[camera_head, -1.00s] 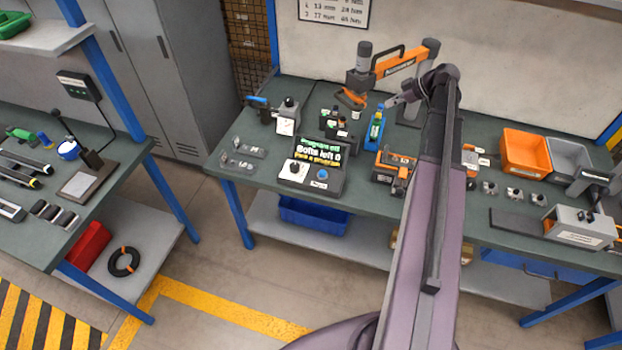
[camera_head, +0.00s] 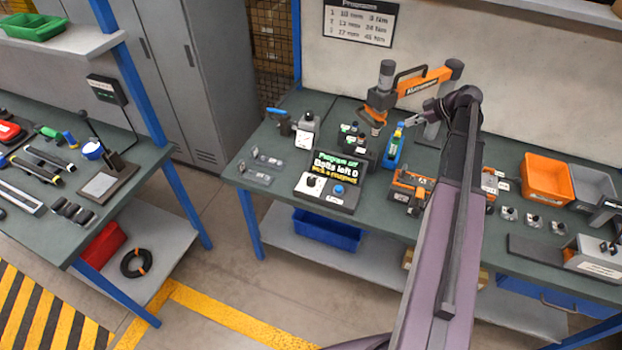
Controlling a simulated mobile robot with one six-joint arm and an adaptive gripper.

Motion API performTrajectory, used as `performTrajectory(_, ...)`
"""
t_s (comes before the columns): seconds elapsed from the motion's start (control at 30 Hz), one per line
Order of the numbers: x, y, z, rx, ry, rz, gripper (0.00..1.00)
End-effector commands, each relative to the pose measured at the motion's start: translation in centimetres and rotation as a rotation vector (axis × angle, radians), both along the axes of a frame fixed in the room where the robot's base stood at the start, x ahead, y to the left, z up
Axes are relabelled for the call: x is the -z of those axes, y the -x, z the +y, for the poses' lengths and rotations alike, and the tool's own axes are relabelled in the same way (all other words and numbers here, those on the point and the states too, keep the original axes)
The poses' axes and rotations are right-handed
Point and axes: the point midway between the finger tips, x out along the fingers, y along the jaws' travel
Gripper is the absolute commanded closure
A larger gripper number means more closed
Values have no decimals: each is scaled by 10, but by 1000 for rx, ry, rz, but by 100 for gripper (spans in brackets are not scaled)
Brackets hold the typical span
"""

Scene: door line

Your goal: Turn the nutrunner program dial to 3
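The nutrunner controller (camera_head: 330,186) is a dark box on the middle bench. Its lit screen (camera_head: 338,168) seems to read "Program off", "Bolts left 0" and "Pick a program". Below the screen, at left, is the program dial (camera_head: 312,184), a dark knob on a white plate; its pointer is too small to read. A blue button (camera_head: 339,189) is to its right. The orange and grey nutrunner (camera_head: 385,90) hangs from an orange arm behind. My gripper (camera_head: 407,121) is above the bench, right of the nutrunner and well away from the dial. Its fingers are too small to judge.
A blue bottle-like item (camera_head: 394,150) stands just below my gripper. An orange tool (camera_head: 411,187) lies right of the controller. Orange (camera_head: 547,177) and grey bins stand further right. A program chart (camera_head: 360,22) hangs on the wall. The bench front before the controller is clear.

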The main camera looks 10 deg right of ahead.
Motion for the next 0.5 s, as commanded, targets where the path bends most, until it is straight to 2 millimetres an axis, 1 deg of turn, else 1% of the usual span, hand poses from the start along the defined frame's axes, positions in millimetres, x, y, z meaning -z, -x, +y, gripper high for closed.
performTrajectory(0.03,0,0,1,0,0,2,73)
performTrajectory(0.07,1,0,2,0,0,3,64)
performTrajectory(0.1,1,0,4,1,1,8,52)
performTrajectory(0.17,3,1,9,3,2,18,35)
performTrajectory(0.2,5,1,14,5,3,29,23)
performTrajectory(0.23,6,2,18,9,4,42,14)
performTrajectory(0.27,8,2,22,11,6,53,12)
performTrajectory(0.37,15,5,43,26,13,105,12)
performTrajectory(0.5,28,9,78,56,34,192,12)
